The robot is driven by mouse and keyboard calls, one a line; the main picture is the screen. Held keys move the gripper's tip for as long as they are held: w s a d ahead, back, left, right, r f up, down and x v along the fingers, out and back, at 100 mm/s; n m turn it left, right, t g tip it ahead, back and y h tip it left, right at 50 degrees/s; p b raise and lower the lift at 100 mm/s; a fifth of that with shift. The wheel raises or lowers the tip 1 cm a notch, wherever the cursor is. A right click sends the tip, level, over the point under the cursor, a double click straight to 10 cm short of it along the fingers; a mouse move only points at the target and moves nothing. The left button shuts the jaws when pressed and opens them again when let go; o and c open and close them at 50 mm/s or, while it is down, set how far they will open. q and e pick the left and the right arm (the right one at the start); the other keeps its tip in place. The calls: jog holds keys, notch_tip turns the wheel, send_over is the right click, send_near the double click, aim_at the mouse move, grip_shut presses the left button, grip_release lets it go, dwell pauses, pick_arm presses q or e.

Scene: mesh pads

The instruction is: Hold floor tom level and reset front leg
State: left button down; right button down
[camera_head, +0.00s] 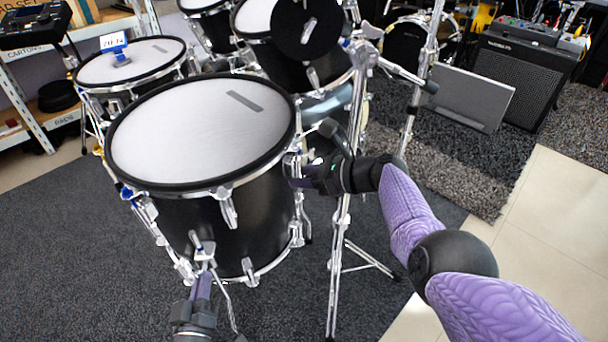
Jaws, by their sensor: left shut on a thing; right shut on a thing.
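The floor tom (200,130) is the large black drum with a mesh head and chrome hoops, in the front left of the view. Its head looks close to level. My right gripper (298,176) reaches in from the right and is shut on the tom's right side, at the chrome hardware. The front leg (222,293) is a thin silver rod below the bracket on the tom's near side. My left gripper (204,272) comes up from the bottom edge and is shut at the leg, just under the bracket. Its fingers partly hide the leg and the exact contact.
A chrome stand (340,235) rises close to the right of the tom, beneath my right arm. Another drum (132,62) carrying a small blue display stands behind left. Shelves line the far left; a speaker (525,75) stands at back right. Dark carpet lies open at left.

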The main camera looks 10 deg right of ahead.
pick_arm(q)
jog(key=n, duration=0.7)
jog(key=c, duration=1.1)
grip_release()
jog(key=shift+n, duration=1)
jog(key=o, duration=0.5)
jog(key=shift+c, duration=0.2)
jog(key=shift+s, duration=0.1)
jog(key=s+a, duration=0.2)
jog(key=s, duration=1.3)
jog(key=shift+s+a+f, duration=0.2)
jog(key=shift+s+f, duration=0.1)
jog(key=shift+f, duration=0.05)
